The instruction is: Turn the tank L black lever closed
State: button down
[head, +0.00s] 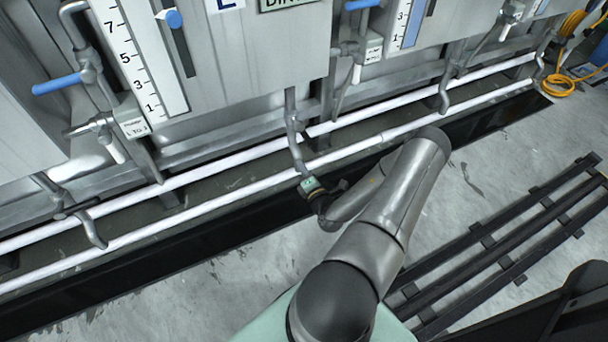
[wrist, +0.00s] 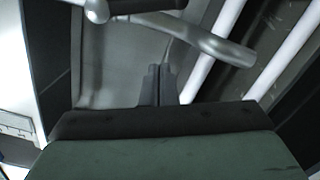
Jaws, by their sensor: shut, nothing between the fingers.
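The tank marked L (head: 228,4) stands at the top of the head view. My gripper (head: 318,199) is beside that tag, and my arm and hand cover part of this spot.
Two long white pipes (head: 380,137) run along the tank fronts above a dark trough. Dark slatted rails (head: 500,235) lie at right. Open concrete floor (head: 490,165) lies between.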

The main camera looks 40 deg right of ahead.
aim_at(306, 136)
jog(key=w+d+r+b, duration=0.1)
jog(key=w+d+b, duration=0.1)
jog(key=w+d, duration=0.3)
jog(key=shift+r+b, duration=0.3)
jog(key=shift+r, duration=0.05)
jog(key=shift+s+d, duration=0.1)
jog(key=shift+d, duration=0.05)
